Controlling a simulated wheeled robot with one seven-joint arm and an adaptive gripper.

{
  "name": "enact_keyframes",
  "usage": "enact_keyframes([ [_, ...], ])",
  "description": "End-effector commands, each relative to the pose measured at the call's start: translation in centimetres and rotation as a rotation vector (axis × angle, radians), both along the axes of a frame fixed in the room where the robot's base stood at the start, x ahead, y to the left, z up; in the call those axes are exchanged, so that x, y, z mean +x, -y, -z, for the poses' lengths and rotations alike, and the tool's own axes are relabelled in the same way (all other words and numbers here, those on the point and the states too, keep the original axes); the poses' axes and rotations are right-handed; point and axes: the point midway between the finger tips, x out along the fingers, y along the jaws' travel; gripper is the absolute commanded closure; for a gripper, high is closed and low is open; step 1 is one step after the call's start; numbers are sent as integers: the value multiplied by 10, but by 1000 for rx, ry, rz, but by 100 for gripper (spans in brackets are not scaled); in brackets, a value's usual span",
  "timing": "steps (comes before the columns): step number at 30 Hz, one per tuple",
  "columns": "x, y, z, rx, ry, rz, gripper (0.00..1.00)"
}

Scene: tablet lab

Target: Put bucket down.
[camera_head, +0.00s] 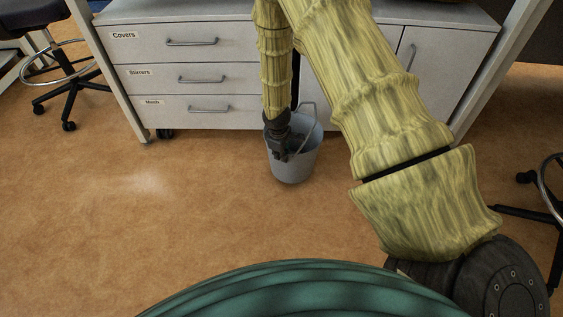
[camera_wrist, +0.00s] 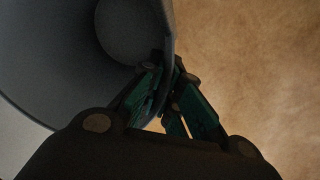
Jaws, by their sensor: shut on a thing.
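A light grey bucket (camera_head: 291,166) with a raised handle is in front of the drawer cabinet in the head view. In the wrist view the bucket (camera_wrist: 65,60) fills the upper left, and I see into its inside. My gripper (camera_head: 284,150) reaches down from above at the bucket's near left side. In the wrist view my gripper (camera_wrist: 170,82) is shut on the bucket's rim, with one finger inside the wall and one outside. The bucket looks nearly upright. I cannot tell whether its base touches the floor.
The drawer cabinet (camera_head: 180,78), with drawers marked Covers, Stirrers and Mesh, stands close behind the bucket. A wheeled stool (camera_head: 60,60) is at the far left, and part of another chair (camera_head: 548,190) is at the right. The brown floor (camera_head: 150,220) is clear to the left and in front.

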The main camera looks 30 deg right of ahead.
Motion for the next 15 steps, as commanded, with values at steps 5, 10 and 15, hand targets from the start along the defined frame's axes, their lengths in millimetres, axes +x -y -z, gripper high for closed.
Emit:
enact_keyframes([
  [5,0,0,12,0,0,0,100],
  [10,1,0,31,-1,1,0,100],
  [15,1,0,35,-1,0,-1,100],
])
